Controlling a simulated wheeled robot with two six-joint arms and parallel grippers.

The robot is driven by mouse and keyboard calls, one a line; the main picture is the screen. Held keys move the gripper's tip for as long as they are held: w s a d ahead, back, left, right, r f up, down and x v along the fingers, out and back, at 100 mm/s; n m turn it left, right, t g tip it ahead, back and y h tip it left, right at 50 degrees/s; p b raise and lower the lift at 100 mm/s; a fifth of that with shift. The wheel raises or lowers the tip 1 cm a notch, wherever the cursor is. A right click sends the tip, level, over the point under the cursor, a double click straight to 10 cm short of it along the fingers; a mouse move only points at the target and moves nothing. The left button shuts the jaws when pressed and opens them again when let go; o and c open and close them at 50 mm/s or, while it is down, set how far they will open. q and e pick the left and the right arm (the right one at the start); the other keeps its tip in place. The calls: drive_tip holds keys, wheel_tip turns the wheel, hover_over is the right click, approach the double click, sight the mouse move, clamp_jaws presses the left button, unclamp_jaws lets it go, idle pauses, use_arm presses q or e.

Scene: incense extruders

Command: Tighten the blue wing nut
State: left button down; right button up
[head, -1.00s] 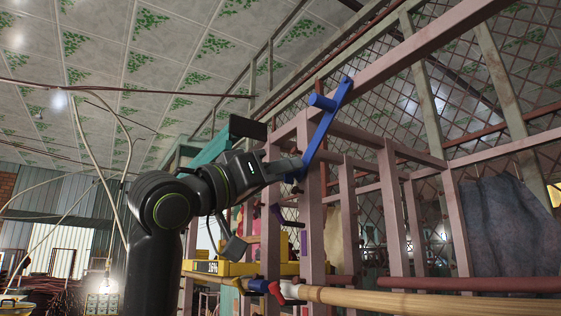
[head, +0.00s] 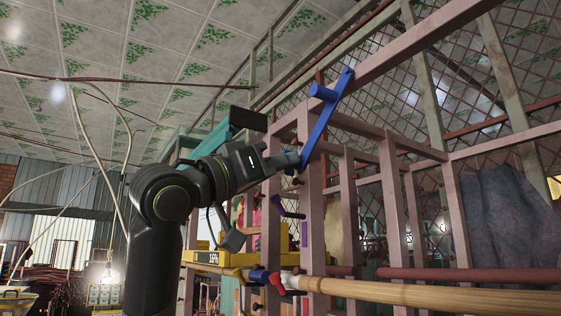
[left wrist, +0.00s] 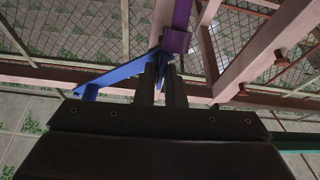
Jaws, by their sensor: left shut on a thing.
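The blue wing nut, which I take to be the long blue bar (head: 328,118) with a round stub near its upper end, slants across the upper front of the pink wooden frame. Its lower end is at a frame post. My left gripper (head: 297,160) comes from the left and is shut at this lower end. In the left wrist view the fingers (left wrist: 160,68) close at the end of the blue bar (left wrist: 118,74), just below a purple piece (left wrist: 176,40). The fingers hide the exact contact. My right gripper is in neither view.
The pink wooden frame (head: 312,215) stands close beside my gripper, with several posts and crossbars. Below is a bamboo pole (head: 400,293) with a small blue and red fitting (head: 262,276) near its end.

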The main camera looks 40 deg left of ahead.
use_arm(q)
drive_tip(key=m+g+h+p, duration=0.1)
drive_tip(key=m, duration=0.2)
drive_tip(key=m+h+p, duration=0.1)
drive_tip(key=m+h, duration=0.1)
drive_tip(key=m, duration=0.2)
drive_tip(key=shift+w+a+r+g+p, duration=0.1)
drive_tip(key=shift+r+g+p, duration=0.1)
drive_tip(key=shift+g+p, duration=0.15)
drive_tip(key=m+g+p, duration=0.1)
drive_tip(key=m, duration=0.2)
drive_tip(key=m+g+h+p, duration=0.1)
drive_tip(key=m+p, duration=0.1)
drive_tip(key=m, duration=0.1)
drive_tip(key=m+g+h+p, duration=0.1)
drive_tip(key=m+g+p, duration=0.1)
drive_tip(key=m, duration=0.1)
drive_tip(key=shift+r+m, duration=0.1)
drive_tip(key=shift+m, duration=0.2)
drive_tip(key=m+g+p, duration=0.1)
drive_tip(key=m+p, duration=0.2)
drive_tip(key=m, duration=0.1)
drive_tip(key=shift+g, duration=0.35)
drive_tip(key=shift+m+g+p, duration=0.3)
drive_tip(key=shift+m+p, duration=0.3)
drive_tip(key=shift+m, duration=0.5)
drive_tip(key=shift+f, duration=0.2)
drive_tip(key=c, duration=1.5)
unclamp_jaws()
drive_tip(key=shift+a, duration=0.1)
